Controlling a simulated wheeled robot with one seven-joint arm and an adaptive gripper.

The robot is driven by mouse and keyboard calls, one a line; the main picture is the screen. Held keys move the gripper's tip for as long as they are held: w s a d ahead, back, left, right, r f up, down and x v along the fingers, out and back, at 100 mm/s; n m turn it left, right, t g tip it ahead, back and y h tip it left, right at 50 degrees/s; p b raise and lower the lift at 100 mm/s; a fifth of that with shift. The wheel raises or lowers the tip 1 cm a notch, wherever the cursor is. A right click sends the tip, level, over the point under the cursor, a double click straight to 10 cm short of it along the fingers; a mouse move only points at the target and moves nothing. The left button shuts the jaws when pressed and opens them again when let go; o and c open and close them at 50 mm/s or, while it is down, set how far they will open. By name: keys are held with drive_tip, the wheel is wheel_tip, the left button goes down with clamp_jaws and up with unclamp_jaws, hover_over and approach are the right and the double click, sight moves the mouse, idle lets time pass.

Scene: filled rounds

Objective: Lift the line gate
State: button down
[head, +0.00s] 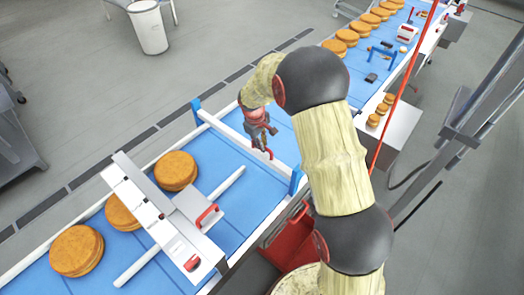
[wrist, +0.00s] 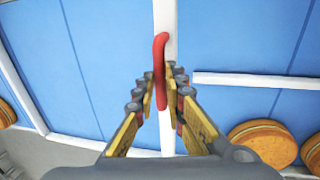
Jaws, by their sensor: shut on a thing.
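The line gate (head: 226,129) is a white bar across the blue belt, with a blue post at each end. In the wrist view the white bar (wrist: 168,140) runs up the middle of the picture. Its red handle (head: 269,154) sticks out at the fingertips of my gripper (head: 262,142). In the wrist view the red handle (wrist: 159,50) lies between the two fingers of my gripper (wrist: 161,92), which is shut on it. The fingers hide part of the bar. I cannot tell whether the bar is raised off the belt.
Several filled rounds (head: 176,171) lie on the belt (head: 245,205) to the left. A white frame with a red handle (head: 208,216) spans the belt there, near a loose white rail (head: 135,270). More rounds (head: 347,37) line the far belt. A white bin (head: 149,30) stands behind.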

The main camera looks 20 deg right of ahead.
wheel_tip(320, 180, up, 3)
drive_tip(key=shift+f, duration=0.1)
drive_tip(key=c, duration=1.8)
unclamp_jaws()
drive_tip(key=shift+f, duration=0.1)
drive_tip(key=shift+c, duration=0.2)
wheel_tip(320, 180, up, 12)
drive_tip(key=s+a, duration=0.1)
drive_tip(key=a, duration=0.1)
drive_tip(key=shift+s+f, duration=0.15)
